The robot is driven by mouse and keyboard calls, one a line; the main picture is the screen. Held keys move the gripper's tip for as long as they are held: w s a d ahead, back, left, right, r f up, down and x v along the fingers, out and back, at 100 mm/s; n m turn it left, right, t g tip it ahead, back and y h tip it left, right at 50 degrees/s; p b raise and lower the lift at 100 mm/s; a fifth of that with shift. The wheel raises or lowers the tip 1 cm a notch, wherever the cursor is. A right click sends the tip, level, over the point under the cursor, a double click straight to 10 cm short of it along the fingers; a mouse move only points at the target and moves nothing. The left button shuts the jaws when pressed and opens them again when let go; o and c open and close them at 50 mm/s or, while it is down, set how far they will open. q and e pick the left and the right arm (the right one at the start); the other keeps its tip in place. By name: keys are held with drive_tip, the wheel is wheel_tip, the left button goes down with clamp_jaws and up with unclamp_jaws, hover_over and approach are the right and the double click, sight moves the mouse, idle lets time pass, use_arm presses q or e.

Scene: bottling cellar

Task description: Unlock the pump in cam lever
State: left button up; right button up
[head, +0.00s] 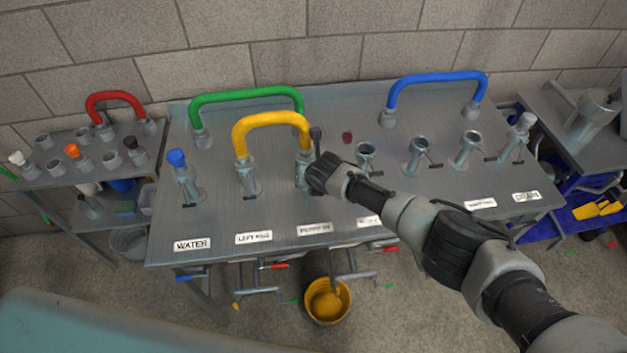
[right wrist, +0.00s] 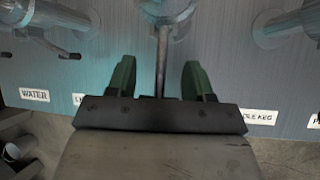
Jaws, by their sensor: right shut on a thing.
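The pump in port (head: 303,172) stands on the steel bench behind its label, with the end of the yellow hose (head: 270,119) seated on it. The hose's other end is on the left keg port (head: 246,178). My right gripper (head: 318,172) is at the pump in port, covering part of it. My left gripper is not in view.
The bench (head: 340,225) also has a green hose (head: 245,96), a blue hose (head: 437,77) and a blue-capped water port (head: 177,160). A side table (head: 60,180) with caps and a red hose (head: 114,97) stands left. A yellow bucket (head: 326,308) is on the floor in front.

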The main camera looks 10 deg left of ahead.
drive_tip(key=shift+a+r+g+b, duration=0.1)
drive_tip(key=shift+r+g+b, duration=0.1)
drive_tip(key=shift+g+b, duration=0.2)
drive_tip(key=shift+r, duration=0.1)
drive_tip(key=o, duration=1.2)
drive_tip(key=shift+w, duration=0.1)
drive_tip(key=shift+o, duration=0.2)
drive_tip(key=shift+s+r, duration=0.2)
drive_tip(key=shift+r, duration=0.25)
drive_tip(key=v, duration=0.9)
drive_tip(key=shift+r, duration=0.4)
drive_tip(key=shift+s, duration=0.15)
